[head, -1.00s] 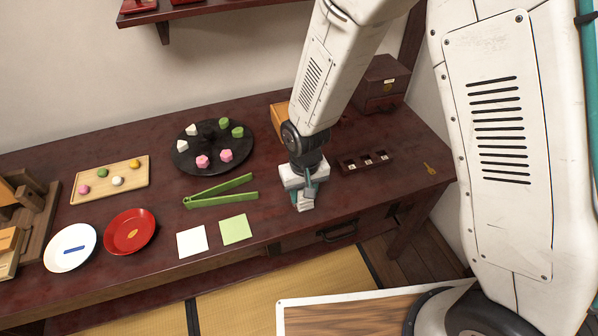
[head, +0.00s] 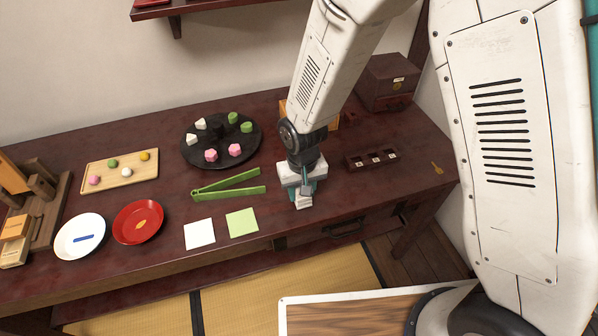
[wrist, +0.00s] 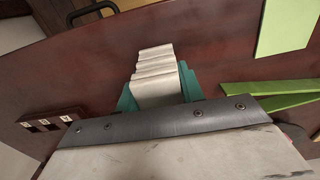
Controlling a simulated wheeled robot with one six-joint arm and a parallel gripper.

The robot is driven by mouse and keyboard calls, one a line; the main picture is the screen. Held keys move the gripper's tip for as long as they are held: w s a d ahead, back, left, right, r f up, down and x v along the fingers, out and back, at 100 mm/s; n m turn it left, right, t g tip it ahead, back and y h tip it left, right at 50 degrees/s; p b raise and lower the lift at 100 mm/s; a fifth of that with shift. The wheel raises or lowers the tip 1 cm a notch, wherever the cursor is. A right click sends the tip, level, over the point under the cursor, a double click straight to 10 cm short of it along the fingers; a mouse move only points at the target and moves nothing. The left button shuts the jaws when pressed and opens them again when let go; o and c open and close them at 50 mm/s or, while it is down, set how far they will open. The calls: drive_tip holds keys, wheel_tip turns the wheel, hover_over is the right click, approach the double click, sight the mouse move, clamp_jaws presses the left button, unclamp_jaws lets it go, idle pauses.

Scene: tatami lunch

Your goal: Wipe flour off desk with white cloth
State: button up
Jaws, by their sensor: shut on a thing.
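My gripper (head: 304,190) is over the front of the dark red desk (head: 345,215), right of the green tongs. Its teal fingers are shut on a folded white cloth (head: 304,201). In the wrist view the cloth (wrist: 156,70) shows as a pleated stack between the teal fingers (wrist: 158,88). The cloth is at or just above the desk top; I cannot tell whether it touches. I see no flour in either view; the arm and gripper hide part of the desk.
Green tongs (head: 229,193), a white sheet (head: 199,233) and a green sheet (head: 242,222) lie to the left. A black round tray (head: 190,158) with sweets stands behind them. A small dark compartment box (head: 371,159) is to the right. A red plate (head: 138,238) and white plate (head: 66,245) are farther left.

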drive_tip(key=shift+d+r, duration=0.15)
drive_tip(key=shift+r, duration=3.8)
